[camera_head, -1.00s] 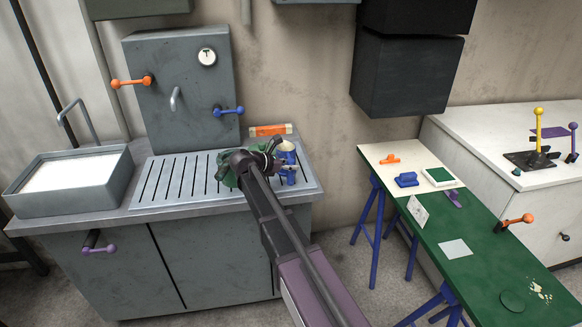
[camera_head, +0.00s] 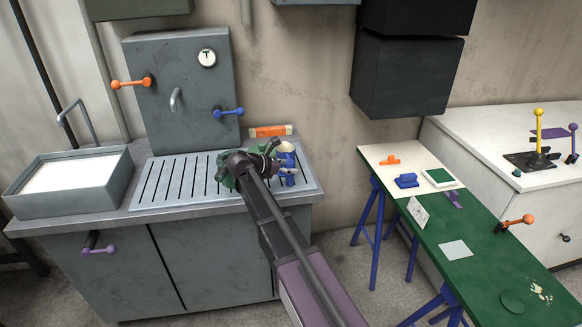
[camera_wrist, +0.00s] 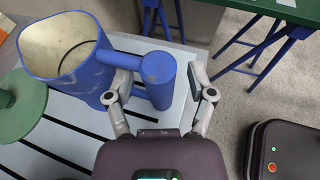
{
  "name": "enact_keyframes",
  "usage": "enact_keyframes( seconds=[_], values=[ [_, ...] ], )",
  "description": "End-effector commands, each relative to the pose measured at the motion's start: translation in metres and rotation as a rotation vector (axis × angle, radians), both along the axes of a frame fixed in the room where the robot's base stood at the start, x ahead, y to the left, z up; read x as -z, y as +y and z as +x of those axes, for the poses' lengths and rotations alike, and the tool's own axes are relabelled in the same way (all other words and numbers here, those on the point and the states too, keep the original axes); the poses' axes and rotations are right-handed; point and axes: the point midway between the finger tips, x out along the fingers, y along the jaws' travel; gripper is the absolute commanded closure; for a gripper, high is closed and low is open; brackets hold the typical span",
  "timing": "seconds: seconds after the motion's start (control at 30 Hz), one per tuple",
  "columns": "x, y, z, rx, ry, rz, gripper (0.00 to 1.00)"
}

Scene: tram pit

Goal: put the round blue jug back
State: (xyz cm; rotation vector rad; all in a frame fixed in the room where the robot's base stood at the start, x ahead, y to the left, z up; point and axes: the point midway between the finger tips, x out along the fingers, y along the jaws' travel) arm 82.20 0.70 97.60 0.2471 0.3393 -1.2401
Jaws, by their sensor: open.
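The round blue jug (camera_head: 289,159) stands at the right end of the slotted drainer (camera_head: 311,184) on the grey counter. In the wrist view the jug (camera_wrist: 88,82) shows a cream inside and a thick handle (camera_wrist: 158,82) reaching out to the right. My gripper (camera_wrist: 164,86) is open, with one finger on each side of the handle's upright grip. I cannot tell whether either finger touches it. In the head view my wrist partly hides the jug.
A green round thing with a stem (camera_wrist: 20,106) stands close left of the jug. An orange-and-cream box (camera_head: 270,131) lies behind it. A basin (camera_head: 72,182) is at the left. The drainer between is mostly clear. A green-and-white bench (camera_head: 470,245) stands apart at right.

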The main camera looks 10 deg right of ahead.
Motion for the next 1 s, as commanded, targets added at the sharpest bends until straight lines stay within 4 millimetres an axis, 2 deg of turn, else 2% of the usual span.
enact_keyframes(
  seconds=[0.3,0.6,0.8,1.0],
  values=[
    [-0.019,0.046,-0.006,-0.003,0.001,0.000,0.29],
    [-0.039,0.090,-0.022,-0.003,0.001,0.000,0.29],
    [-0.046,0.110,-0.028,-0.001,0.001,0.000,0.29],
    [-0.048,0.117,-0.031,0.000,0.000,0.000,0.29]
  ],
)
